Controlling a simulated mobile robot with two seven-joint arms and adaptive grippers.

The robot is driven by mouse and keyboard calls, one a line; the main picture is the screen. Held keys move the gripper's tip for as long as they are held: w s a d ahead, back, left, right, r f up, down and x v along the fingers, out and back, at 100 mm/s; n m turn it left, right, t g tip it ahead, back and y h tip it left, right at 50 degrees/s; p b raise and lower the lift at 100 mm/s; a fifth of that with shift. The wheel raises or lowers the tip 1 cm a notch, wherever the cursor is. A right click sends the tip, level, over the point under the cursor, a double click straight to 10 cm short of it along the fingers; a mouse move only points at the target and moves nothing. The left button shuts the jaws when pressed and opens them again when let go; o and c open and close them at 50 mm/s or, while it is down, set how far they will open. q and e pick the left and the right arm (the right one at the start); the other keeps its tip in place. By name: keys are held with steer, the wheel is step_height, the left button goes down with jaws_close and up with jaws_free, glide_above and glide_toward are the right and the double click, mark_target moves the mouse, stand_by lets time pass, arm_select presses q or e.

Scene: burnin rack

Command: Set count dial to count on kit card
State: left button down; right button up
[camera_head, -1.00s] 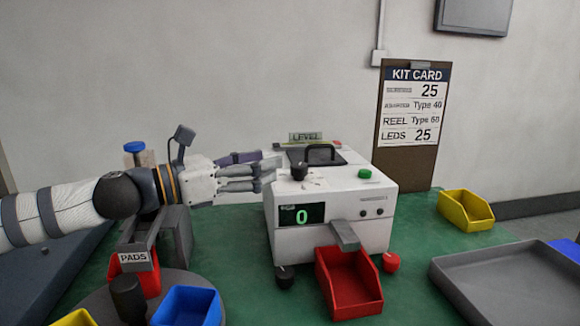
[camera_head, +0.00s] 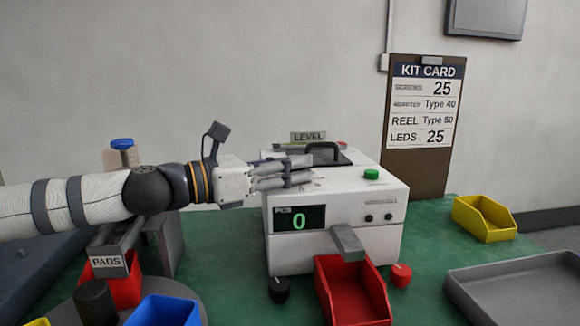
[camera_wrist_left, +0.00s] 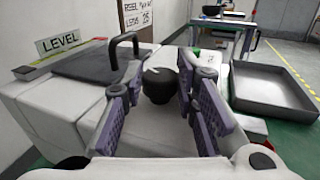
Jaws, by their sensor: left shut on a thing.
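The white counting machine (camera_head: 340,250) stands on the green table, and its green display (camera_head: 299,219) reads 0. My left gripper (camera_head: 301,171) is at the top left of the machine. In the left wrist view, its purple-padded fingers (camera_wrist_left: 167,92) are on both sides of the black count dial (camera_wrist_left: 159,86), shut on it. In the head view the fingers hide the dial. The kit card (camera_head: 423,105) on a brown board reads 25 on its top line, whose label is blurred, and LEDS 25. My right gripper is not in view.
A black handle (camera_head: 322,149) and a green button (camera_head: 371,174) are on the machine's top. A red bin (camera_head: 352,292) is under the grey chute, between a black knob (camera_head: 279,289) and a red knob (camera_head: 401,275). A yellow bin (camera_head: 483,218) and grey tray (camera_head: 520,286) stand right.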

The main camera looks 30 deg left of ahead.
arm_select(q)
steer(key=shift+f+y, duration=0.1)
steer(key=shift+y, duration=0.2)
